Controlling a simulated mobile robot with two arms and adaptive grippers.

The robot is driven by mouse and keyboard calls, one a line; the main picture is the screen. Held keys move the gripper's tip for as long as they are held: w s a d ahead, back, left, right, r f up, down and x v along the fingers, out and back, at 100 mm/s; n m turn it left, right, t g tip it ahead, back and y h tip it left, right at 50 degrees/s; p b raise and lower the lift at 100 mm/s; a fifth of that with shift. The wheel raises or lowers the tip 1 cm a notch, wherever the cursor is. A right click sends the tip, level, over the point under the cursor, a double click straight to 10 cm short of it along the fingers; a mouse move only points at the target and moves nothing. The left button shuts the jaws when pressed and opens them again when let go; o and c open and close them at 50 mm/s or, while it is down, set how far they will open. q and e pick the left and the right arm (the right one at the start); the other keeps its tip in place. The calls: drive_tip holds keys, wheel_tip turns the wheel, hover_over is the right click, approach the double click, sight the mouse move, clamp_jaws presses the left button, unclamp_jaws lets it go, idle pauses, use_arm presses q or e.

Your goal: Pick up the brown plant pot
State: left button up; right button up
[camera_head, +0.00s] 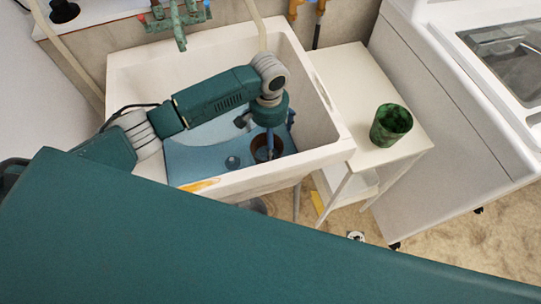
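The brown plant pot (260,155) stands low in the white sink (330,125), near its front right corner. My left arm comes in from the left over the sink and bends down. My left gripper (269,143) points down at the pot, with its tip over or inside the pot's opening. The gripper covers part of the pot, and the fingers are too small and dark to tell whether they touch the pot or are open or shut. My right gripper is not in view.
A green mottled pot (391,125) stands on a white side table (355,85) right of the sink. A green tap (180,25) hangs over the sink's back edge. A white washing machine (455,120) stands at the right. The sink walls enclose my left gripper closely.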

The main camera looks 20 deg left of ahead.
use_arm(q)
drive_tip(key=f, duration=0.5)
drive_tip(key=a+f, duration=0.1)
drive_tip(key=f, duration=0.1)
drive_tip(key=shift+w+f, duration=0.1)
drive_tip(key=shift+f, duration=0.15)
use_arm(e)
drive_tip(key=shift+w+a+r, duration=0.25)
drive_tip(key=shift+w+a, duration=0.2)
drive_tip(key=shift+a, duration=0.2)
use_arm(q)
drive_tip(key=shift+c, duration=0.5)
drive_tip(key=c, duration=1.1)
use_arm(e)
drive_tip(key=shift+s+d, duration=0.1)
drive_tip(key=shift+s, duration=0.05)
